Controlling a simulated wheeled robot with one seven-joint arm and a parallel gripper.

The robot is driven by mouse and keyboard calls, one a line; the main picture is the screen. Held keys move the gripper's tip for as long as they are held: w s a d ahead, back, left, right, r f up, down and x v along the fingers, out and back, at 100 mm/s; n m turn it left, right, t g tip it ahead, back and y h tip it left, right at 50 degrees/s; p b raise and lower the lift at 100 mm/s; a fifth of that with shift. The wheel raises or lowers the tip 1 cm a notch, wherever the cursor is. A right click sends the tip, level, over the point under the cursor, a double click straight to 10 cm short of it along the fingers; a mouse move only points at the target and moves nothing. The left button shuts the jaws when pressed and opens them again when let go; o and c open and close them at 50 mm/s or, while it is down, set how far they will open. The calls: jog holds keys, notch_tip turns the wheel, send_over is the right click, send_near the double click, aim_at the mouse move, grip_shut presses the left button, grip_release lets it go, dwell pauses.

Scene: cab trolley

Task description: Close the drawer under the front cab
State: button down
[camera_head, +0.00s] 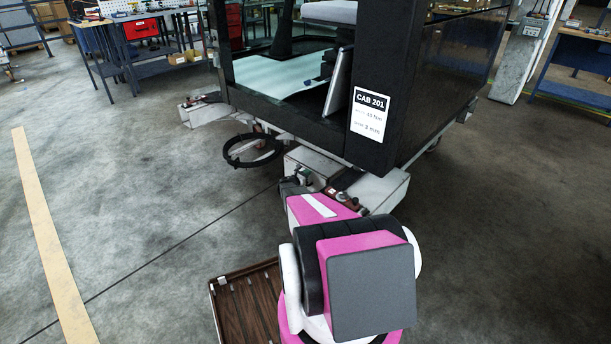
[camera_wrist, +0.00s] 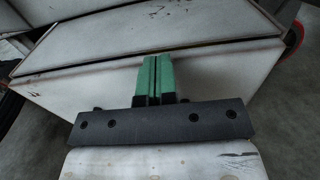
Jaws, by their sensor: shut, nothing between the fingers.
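The front cab (camera_head: 395,80) is a dark, glass-sided box labelled CAB 201, standing on a pale trolley. Under its near corner is a scuffed white drawer-like box (camera_head: 380,190), partly hidden by my arm. In the wrist view, a white panel (camera_wrist: 90,88) lies just beyond my fingers, with a dark gap along its top edge below another white surface. How far the drawer is open cannot be told. My gripper (camera_wrist: 153,62) has its green fingers together and empty, at or close to this panel; contact is unclear. In the head view my arm hides the fingertips.
A black ring (camera_head: 252,150) hangs at the trolley's left side. A brown slatted tray (camera_head: 248,305) is beside my arm. A scuffed pale surface (camera_wrist: 165,162) lies below my gripper. Workbenches (camera_head: 145,45) stand behind; the floor at left is clear.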

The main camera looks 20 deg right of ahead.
jog(key=shift+w+d, duration=0.25)
jog(key=shift+d, duration=0.2)
jog(key=v, duration=1.5)
jog(key=s+a+r+m+g+y, duration=0.3)
jog(key=s+r+m, duration=0.3)
jog(key=s+r, duration=0.15)
jog(key=s+a+r+m+g+y, duration=0.25)
jog(key=s+r+m, duration=0.35)
jog(key=s, duration=0.3)
jog(key=s+a+r+m+y, duration=0.5)
jog(key=s+a+r, duration=0.1)
jog(key=s+a, duration=0.3)
jog(key=s+a+r+m+g+y, duration=0.1)
jog(key=s+a+r+m+y, duration=0.4)
jog(key=s+a, duration=0.5)
notch_tip(320, 180, up, 3)
jog(key=shift+s+f+m+y, duration=0.2)
jog(key=shift+s+m+y, duration=0.15)
jog(key=shift+y, duration=0.2)
jog(key=shift+d+f+g, duration=0.1)
jog(key=shift+g, duration=0.15)
